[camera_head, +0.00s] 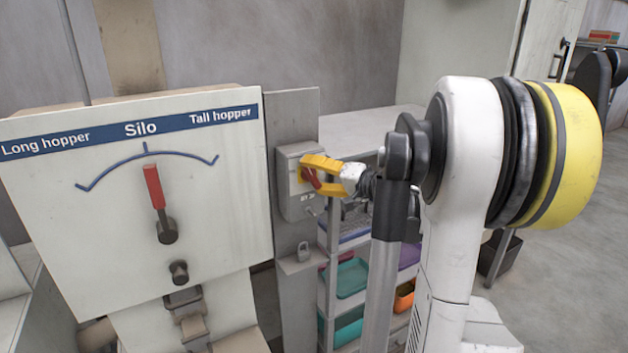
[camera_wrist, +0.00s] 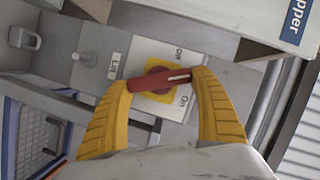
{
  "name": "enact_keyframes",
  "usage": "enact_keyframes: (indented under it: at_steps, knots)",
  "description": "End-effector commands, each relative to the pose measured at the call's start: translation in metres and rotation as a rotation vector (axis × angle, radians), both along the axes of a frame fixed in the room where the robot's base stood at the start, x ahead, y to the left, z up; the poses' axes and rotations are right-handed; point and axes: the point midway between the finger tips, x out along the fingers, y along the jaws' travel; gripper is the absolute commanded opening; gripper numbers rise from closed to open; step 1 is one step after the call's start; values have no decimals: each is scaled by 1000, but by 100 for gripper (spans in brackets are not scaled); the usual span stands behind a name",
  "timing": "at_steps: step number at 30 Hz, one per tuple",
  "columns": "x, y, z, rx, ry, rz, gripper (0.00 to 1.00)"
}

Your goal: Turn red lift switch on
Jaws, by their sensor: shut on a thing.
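The red lift switch (camera_wrist: 158,79) is a red rotary handle on a yellow plate, on a grey box with a "Lift" label and "Off" and "On" marks. In the wrist view its white mark points right, between the two labels. My gripper (camera_wrist: 162,82) has its yellow fingers at both ends of the handle, shut on it. In the head view my gripper (camera_head: 315,172) reaches the switch box (camera_head: 296,205) from the right, and the red handle (camera_head: 311,178) shows partly between the fingers.
A panel (camera_head: 90,235) with a red-handled Silo lever (camera_head: 154,188) stands left of the switch box. Shelves with coloured trays (camera_head: 352,278) stand behind my arm. Open floor lies at the right.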

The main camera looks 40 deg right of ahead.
Motion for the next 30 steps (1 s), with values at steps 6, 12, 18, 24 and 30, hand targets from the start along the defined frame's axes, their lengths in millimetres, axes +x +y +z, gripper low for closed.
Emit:
enact_keyframes:
  at_steps: [6, 12, 18, 24, 30]
  knots:
    - [0, -1, -4, 183, -44, 0, 43]
    - [-1, -1, -5, 320, -76, -1, 43]
    - [-1, -1, -5, 411, -98, -1, 43]
    - [-1, -1, -5, 458, -109, -1, 43]
    - [-1, -1, -4, 471, -112, -1, 44]
